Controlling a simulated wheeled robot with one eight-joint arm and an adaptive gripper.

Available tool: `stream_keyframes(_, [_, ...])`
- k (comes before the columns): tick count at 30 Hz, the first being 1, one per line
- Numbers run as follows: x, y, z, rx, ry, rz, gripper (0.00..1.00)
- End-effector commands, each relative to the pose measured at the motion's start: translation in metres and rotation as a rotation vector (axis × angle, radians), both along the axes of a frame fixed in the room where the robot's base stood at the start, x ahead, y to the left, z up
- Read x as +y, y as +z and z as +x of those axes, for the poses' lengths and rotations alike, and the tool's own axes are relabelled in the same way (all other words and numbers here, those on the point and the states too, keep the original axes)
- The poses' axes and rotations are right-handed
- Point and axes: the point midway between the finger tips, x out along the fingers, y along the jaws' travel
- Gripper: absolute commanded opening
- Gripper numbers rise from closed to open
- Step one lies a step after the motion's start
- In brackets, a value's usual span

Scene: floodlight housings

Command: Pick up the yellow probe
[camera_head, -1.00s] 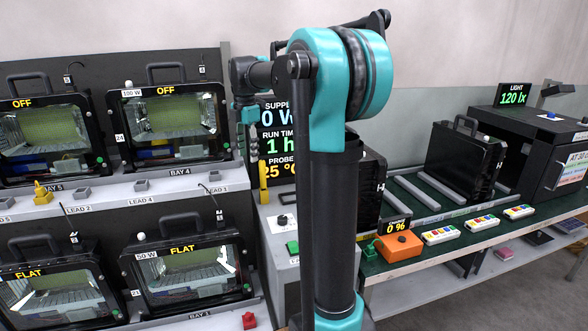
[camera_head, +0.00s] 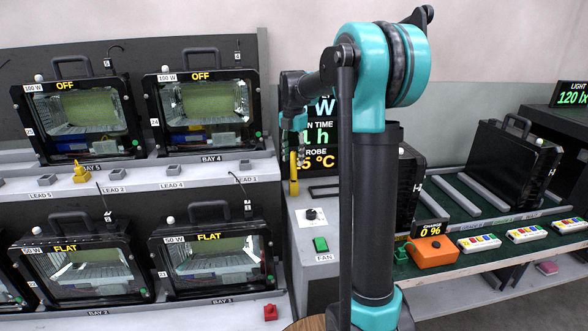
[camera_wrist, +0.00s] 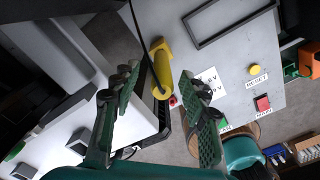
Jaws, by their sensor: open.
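The yellow probe (camera_wrist: 162,72) is upright at the edge of the grey supply cabinet, with a black cable running up from it in the wrist view. In the head view the probe (camera_head: 293,172) shows as a narrow yellow piece at the cabinet's left side, below my gripper (camera_head: 297,122). In the wrist view my gripper (camera_wrist: 163,88) is open, with one green finger on each side of the probe in the picture. Nothing is held. Whether the fingers are level with the probe or short of it, I cannot tell.
The grey cabinet (camera_head: 308,245) has a green FAN button (camera_head: 320,244). Left of it stand shelves of floodlight housings (camera_head: 207,112), with a yellow plug (camera_head: 82,172) on the upper ledge. At right is a bench with an orange box (camera_head: 433,250). My arm hides part of the display.

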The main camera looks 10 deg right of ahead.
Motion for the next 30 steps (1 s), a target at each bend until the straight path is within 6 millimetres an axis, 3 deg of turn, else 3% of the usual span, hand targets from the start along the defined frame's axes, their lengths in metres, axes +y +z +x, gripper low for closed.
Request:
stream_keyframes(5, [0.0,-0.01,0.0,0.0,0.0,0.0,0.44])
stream_keyframes(15, [-0.002,-0.053,-0.001,0.0,-0.001,0.0,0.44])
stream_keyframes(24, [-0.002,-0.059,-0.001,0.0,-0.001,0.0,0.44])
stream_keyframes(30, [-0.002,-0.059,-0.001,0.0,-0.001,0.0,0.22])
